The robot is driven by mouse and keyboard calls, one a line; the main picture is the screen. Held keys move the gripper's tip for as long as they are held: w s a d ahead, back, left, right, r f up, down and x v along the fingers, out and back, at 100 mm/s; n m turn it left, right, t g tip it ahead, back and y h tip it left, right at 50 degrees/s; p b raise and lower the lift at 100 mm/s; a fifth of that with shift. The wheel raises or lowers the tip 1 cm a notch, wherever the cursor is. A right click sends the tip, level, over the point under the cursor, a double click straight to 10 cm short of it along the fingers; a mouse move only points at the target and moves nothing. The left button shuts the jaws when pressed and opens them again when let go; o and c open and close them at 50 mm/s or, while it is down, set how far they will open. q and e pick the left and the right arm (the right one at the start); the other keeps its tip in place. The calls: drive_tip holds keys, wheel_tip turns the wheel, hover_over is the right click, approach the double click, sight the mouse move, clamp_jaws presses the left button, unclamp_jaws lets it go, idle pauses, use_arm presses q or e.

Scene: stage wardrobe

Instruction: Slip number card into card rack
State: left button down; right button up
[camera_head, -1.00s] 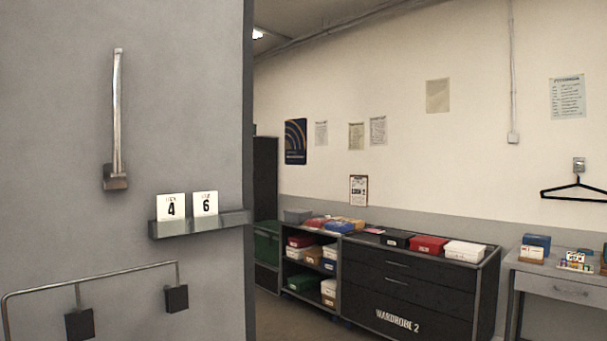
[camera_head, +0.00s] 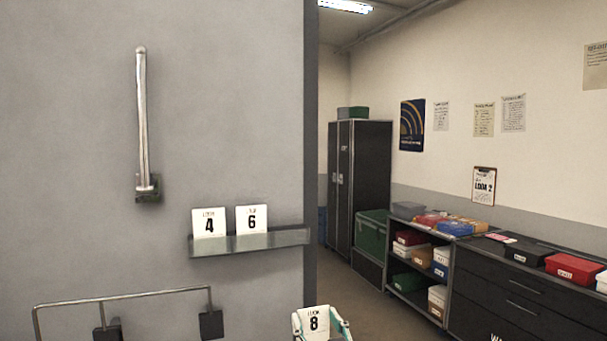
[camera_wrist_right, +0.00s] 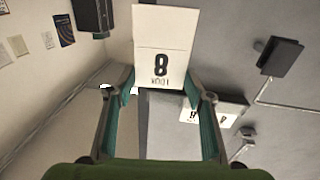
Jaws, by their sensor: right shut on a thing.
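A white number card marked 8 (camera_head: 314,321) is held upright in my right gripper (camera_head: 322,335), at the bottom edge of the head view. In the right wrist view, the same card (camera_wrist_right: 165,40) appears upside down between the fingertips of the gripper (camera_wrist_right: 160,90), which is shut on it. The card rack (camera_head: 265,243) is a narrow grey ledge on the grey panel, above and left of the held card. Cards 4 (camera_head: 209,223) and 6 (camera_head: 252,219) stand side by side at its left and middle; its right end is bare. The held card is apart from the rack. My left gripper is not in view.
A vertical metal handle (camera_head: 142,120) and a bent rail (camera_head: 120,297) stick out from the panel. The panel's right edge (camera_head: 311,120) opens onto a room with a dark locker (camera_head: 360,180), shelves and a black drawer cabinet (camera_head: 500,300) along the wall.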

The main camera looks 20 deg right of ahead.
drive_tip(key=w+r+n+y+p, duration=0.15)
drive_tip(key=w+r, duration=0.25)
drive_tip(key=r, duration=1)
drive_tip(key=w+r+y+p, duration=0.1)
drive_tip(key=w+r+p, duration=0.25)
drive_tip(key=r, duration=0.95)
drive_tip(key=shift+t, duration=0.3)
drive_tip(key=shift+w+a+f+b, duration=0.1)
drive_tip(key=shift+w+f+b, duration=0.25)
drive_tip(key=shift+w, duration=0.5)
drive_tip(key=shift+w+a+f+b, duration=0.15)
drive_tip(key=shift+w+f+b, duration=0.2)
drive_tip(key=shift+w, duration=0.5)
drive_tip(key=shift+w+a+f+b, duration=0.1)
drive_tip(key=shift+w+f+b, duration=0.25)
drive_tip(key=shift+w, duration=0.5)
drive_tip(key=shift+f+b, duration=0.65)
drive_tip(key=shift+f, duration=0.9)
drive_tip(key=o, duration=0.8)
